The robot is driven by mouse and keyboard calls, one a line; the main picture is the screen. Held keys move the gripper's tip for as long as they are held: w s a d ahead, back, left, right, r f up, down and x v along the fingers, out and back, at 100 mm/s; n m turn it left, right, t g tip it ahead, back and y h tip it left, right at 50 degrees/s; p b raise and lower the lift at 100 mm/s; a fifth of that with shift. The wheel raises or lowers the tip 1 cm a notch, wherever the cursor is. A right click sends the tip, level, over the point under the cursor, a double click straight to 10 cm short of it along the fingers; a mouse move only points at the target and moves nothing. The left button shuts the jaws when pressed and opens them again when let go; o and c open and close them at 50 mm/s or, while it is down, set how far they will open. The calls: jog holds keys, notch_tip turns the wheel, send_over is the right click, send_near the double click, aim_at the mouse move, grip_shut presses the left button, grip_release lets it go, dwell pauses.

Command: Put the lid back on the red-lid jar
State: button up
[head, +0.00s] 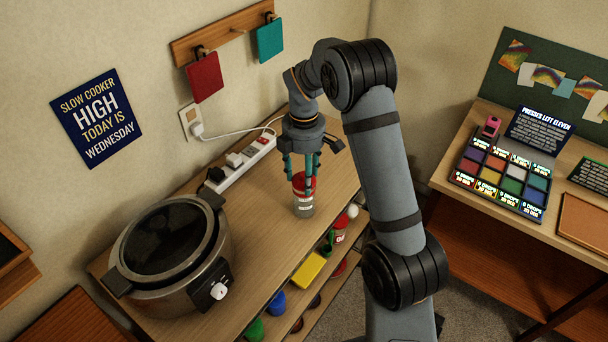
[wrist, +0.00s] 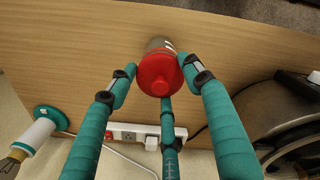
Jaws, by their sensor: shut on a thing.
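The lid and jar look lined up. I cannot tell whether the lid is fully seated on the rim.
A slow cooker (head: 139,285) stands on the counter at left. A white power strip (head: 238,165) lies along the wall. Below the counter edge, a shelf holds several coloured items, including a yellow block (head: 308,269). In the wrist view, a white-and-teal tool (wrist: 35,136) is at lower left.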

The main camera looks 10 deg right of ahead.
jog(key=o, duration=0.9)
jog(key=o, duration=0.4)
jog(key=shift+o, duration=0.4)
jog(key=shift+r, duration=0.1)
jog(key=shift+r+p, duration=3.15)
jog(key=shift+r, duration=0.3)
jog(key=shift+c, duration=1.4)
